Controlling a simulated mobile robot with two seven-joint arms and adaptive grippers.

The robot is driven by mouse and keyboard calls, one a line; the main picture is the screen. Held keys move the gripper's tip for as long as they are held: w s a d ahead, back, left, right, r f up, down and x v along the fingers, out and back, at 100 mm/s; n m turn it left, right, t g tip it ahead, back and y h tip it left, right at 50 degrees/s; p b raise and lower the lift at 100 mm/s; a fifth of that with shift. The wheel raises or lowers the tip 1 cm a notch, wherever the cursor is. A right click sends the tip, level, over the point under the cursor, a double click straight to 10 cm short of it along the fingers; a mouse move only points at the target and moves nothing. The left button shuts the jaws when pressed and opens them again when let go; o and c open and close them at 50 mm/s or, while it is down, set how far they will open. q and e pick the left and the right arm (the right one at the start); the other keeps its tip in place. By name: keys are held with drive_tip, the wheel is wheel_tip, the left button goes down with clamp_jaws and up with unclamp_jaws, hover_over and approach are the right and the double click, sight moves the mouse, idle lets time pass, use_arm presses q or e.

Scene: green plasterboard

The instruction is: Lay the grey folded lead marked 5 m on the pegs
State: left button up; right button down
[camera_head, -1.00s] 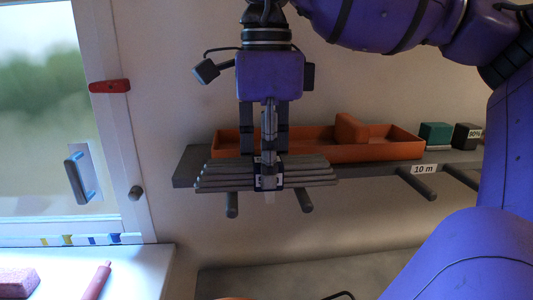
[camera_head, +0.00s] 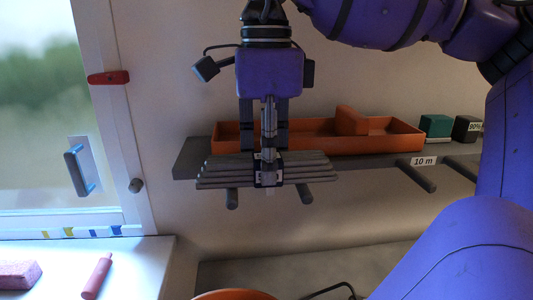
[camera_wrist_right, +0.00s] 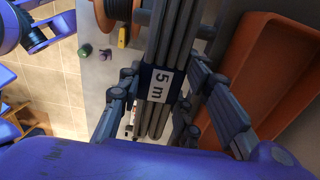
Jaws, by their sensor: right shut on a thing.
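The grey folded lead (camera_head: 215,174) is a flat bundle of several parallel strands with a dark band around its middle. Its "5 m" label (camera_wrist_right: 162,84) reads clearly in the right wrist view. My right gripper (camera_head: 268,172) points down and is shut on the lead at this band. The lead lies crosswise over the left pair of pegs, the left peg (camera_head: 232,199) and the right peg (camera_head: 304,194), whose ends stick out below it. Whether it touches them I cannot tell. My left gripper does not show.
An orange tray (camera_head: 385,146) with an orange block (camera_head: 351,121) stands on the grey shelf (camera_head: 190,160) behind the lead. More pegs (camera_head: 418,178), by a "10 m" label (camera_head: 423,161), are to the right. A window (camera_head: 45,110) and white sill are left.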

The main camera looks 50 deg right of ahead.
drive_tip(key=shift+f, duration=0.15)
drive_tip(key=c, duration=1.2)
unclamp_jaws()
wheel_tip(320, 180, up, 12)
drive_tip(key=shift+f, duration=0.1)
